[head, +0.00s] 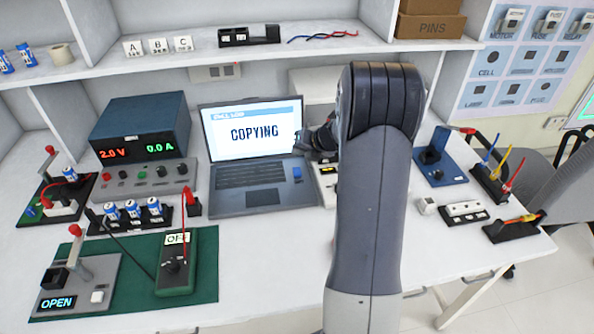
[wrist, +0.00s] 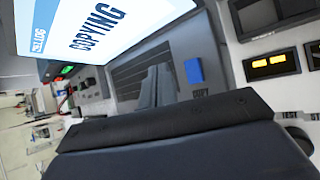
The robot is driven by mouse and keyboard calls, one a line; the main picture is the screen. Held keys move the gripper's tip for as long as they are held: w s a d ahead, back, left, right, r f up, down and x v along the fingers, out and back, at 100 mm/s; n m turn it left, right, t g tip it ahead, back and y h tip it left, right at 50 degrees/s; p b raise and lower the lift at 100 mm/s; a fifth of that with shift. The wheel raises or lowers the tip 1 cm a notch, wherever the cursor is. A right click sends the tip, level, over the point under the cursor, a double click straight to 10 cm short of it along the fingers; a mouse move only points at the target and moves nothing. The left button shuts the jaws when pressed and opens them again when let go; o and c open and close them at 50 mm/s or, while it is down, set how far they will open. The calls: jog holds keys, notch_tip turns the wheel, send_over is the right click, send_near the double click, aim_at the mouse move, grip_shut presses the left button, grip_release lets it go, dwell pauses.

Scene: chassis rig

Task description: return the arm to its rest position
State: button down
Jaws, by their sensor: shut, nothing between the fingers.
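My arm rises through the middle of the head view and bends over at the top. My gripper (head: 308,146) shows at its left, over the right side of the laptop (head: 228,202), partly hidden by the arm. In the wrist view the fingers of my gripper (wrist: 157,84) are together and empty, in front of the laptop keyboard (wrist: 135,72). A blue key (head: 297,173) sits on the laptop's right side; in the wrist view it is beside the fingers (wrist: 194,71), apart from them, with a COPY label below. The laptop screen (head: 252,132) reads COPYING.
A power supply (head: 140,132) stands left of the laptop. A green mat (head: 208,245) with a meter (head: 176,265) lies at front left. A shelf (head: 200,60) runs above the desk. A blue stand (head: 440,160) and tool holders (head: 492,184) stand right of my arm.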

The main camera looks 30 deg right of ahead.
jog(key=shift+f, duration=0.1)
notch_tip(320, 180, down, 2)
jog(key=b, duration=0.3)
jog(key=shift+f, duration=0.15)
jog(key=shift+b, duration=0.65)
jog(key=shift+b, duration=0.4)
notch_tip(320, 180, up, 6)
jog(key=p, duration=0.7)
